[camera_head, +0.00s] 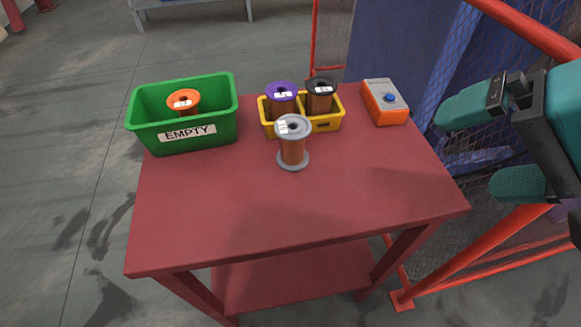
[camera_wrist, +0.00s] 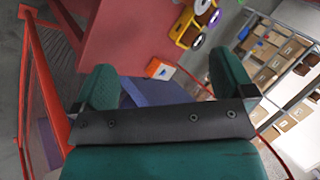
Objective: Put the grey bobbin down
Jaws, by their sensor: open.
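The grey bobbin (camera_head: 293,145), wound with copper-coloured wire and with a white label on its top flange, stands upright on the red table (camera_head: 220,220). It is just in front of the yellow tray and apart from my gripper. My gripper (camera_head: 465,150) is open and empty, at the right beyond the table's right edge. In the wrist view my gripper (camera_wrist: 165,82) shows its two green fingers wide apart with nothing between them. The grey bobbin also seems to show in the wrist view (camera_wrist: 198,41), beside the yellow tray.
A green bin (camera_head: 225,115) marked EMPTY holds an orange bobbin (camera_head: 184,101). A yellow tray (camera_head: 327,127) holds a purple bobbin (camera_head: 282,98) and a black bobbin (camera_head: 320,96). An orange box with a blue button (camera_head: 385,102) stands at the back right. Red railing (camera_head: 455,255) runs at right. The table's front is clear.

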